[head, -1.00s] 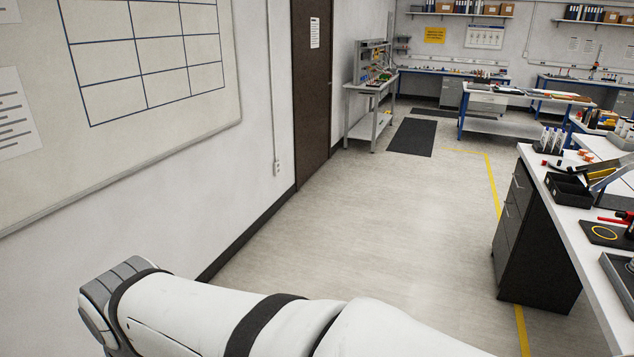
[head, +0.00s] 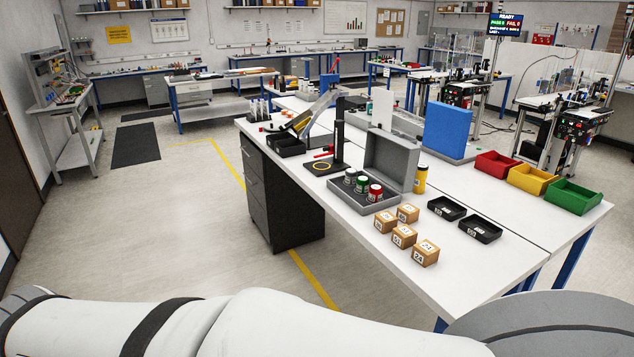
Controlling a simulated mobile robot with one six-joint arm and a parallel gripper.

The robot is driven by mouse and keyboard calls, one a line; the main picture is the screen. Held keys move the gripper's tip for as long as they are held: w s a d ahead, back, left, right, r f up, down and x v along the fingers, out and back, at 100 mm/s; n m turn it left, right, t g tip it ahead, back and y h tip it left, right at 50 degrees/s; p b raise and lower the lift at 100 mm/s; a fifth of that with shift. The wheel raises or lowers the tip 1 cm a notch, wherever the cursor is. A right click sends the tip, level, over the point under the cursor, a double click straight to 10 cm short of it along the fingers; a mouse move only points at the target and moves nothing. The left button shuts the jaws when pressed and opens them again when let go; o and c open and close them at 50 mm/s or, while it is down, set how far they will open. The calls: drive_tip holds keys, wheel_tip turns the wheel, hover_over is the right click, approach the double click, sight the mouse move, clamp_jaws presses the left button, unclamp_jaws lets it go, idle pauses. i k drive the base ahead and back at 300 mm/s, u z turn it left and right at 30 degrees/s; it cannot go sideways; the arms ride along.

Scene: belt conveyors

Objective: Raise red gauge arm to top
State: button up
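In the head view, a black upright gauge stand (head: 339,130) stands on the white workbench, on a dark base plate (head: 336,170) with a yellow ring. A small red arm (head: 323,155) sticks out to the left, low on the column and well below its top. It is small in the picture, so its exact tilt is hard to tell. My gripper is not in view. Only white links of my arm cross the bottom of the picture, apart from the bench.
Near the stand are an open grey case (head: 390,168) with small jars, black bins (head: 284,145) and an inclined ramp (head: 318,112). Cardboard boxes (head: 425,253) and coloured bins (head: 573,197) sit nearer and to the right. Floor (head: 170,220) left of the bench is clear.

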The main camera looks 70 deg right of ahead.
sight(330, 148)
drive_tip(key=z, duration=1.8)
drive_tip(key=i, duration=2.45)
drive_tip(key=z, duration=2.15)
